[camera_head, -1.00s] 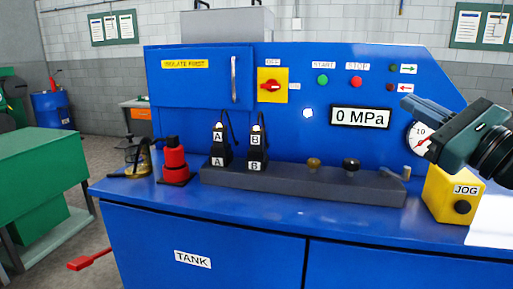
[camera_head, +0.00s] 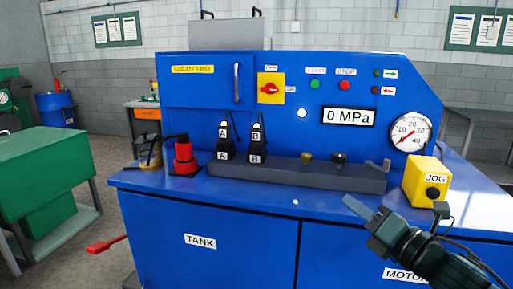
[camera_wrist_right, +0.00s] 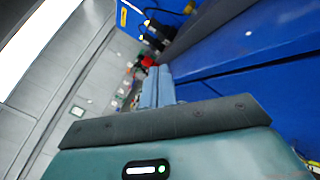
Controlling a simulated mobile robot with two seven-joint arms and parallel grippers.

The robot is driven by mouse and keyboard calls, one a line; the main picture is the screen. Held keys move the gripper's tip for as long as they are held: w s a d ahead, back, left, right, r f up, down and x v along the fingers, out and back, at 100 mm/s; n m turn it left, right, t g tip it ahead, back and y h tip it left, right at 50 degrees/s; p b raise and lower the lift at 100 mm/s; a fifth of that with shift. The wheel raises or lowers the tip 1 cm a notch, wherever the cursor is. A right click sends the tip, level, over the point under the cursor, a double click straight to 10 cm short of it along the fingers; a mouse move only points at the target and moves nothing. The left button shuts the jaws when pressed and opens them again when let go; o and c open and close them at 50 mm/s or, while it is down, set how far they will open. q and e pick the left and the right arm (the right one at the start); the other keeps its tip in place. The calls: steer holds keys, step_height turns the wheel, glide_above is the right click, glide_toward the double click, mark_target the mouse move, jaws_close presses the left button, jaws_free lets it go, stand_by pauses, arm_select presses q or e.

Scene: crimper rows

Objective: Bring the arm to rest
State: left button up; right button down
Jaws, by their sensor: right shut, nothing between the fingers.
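My right gripper (camera_head: 352,205) is low at the right in the head view, in front of the blue machine's (camera_head: 250,225) front edge. It is left of and below the yellow JOG box (camera_head: 427,182). Its fingers are shut and hold nothing; in the right wrist view the closed fingers (camera_wrist_right: 157,88) point toward the back of the room, with the machine at the right. The left gripper does not show.
On the machine's top are a red bottle-like part (camera_head: 184,157), black A and B connectors (camera_head: 257,140) on a dark manifold (camera_head: 290,175), and a gauge (camera_head: 410,132). The display (camera_head: 348,116) reads 0 MPa. A green bench (camera_head: 45,160) stands at the left.

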steer(key=s+a+f+m+g+h+p, duration=0.15)
steer(key=s+f+m, duration=0.25)
steer(key=f+m, duration=0.55)
steer(key=s+a+f+m+g+h+p, duration=0.15)
steer(key=s+f+m, duration=0.25)
steer(key=f+m, duration=0.5)
steer(key=s+a+f+m+g+h, duration=0.1)
steer(key=s+f+m+g+h, duration=0.1)
steer(key=s+f+m, duration=0.9)
step_height(320, 180, down, 3)
steer(key=s+h, duration=0.1)
steer(key=s, duration=0.1)
steer(key=shift+s+a+m+g, duration=0.3)
steer(key=shift+s+m+g, duration=0.05)
steer(key=shift+g, duration=0.05)
